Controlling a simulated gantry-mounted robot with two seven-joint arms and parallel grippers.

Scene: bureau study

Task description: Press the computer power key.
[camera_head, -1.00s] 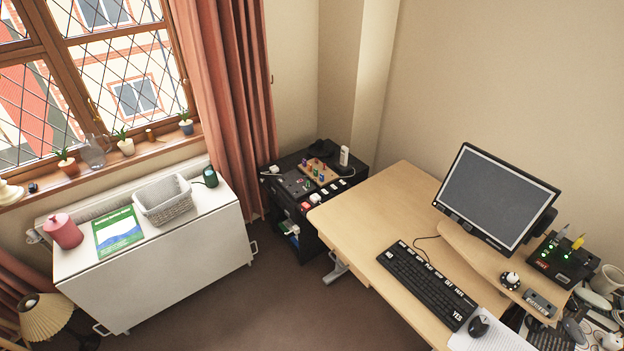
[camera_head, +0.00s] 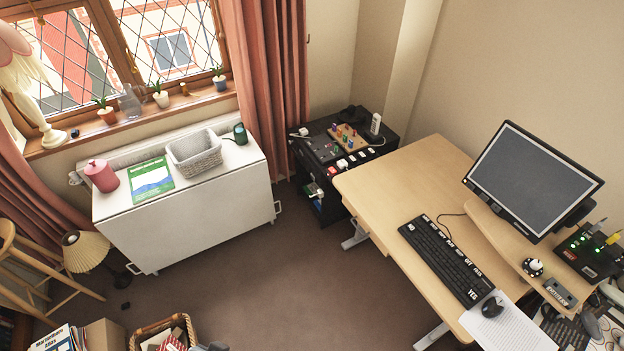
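A black computer monitor (camera_head: 535,178) with a dark grey screen stands at the right on a raised wooden shelf of the desk. A long black keyboard (camera_head: 446,260) with white-lettered keys lies on the desk in front of it, and a black mouse (camera_head: 492,307) is to its lower right. A black box (camera_head: 590,252) with small green lights stands right of the monitor, near the frame's edge. I cannot make out which key or button is the power key. Neither of my grippers is in view.
The wooden desk (camera_head: 395,180) has a bare left part. A black cabinet (camera_head: 318,180) with gadgets stands left of it. A white cabinet (camera_head: 190,225) is under the window. Brown carpet (camera_head: 290,270) between them is free. A wicker basket (camera_head: 140,335) and books are at the bottom left.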

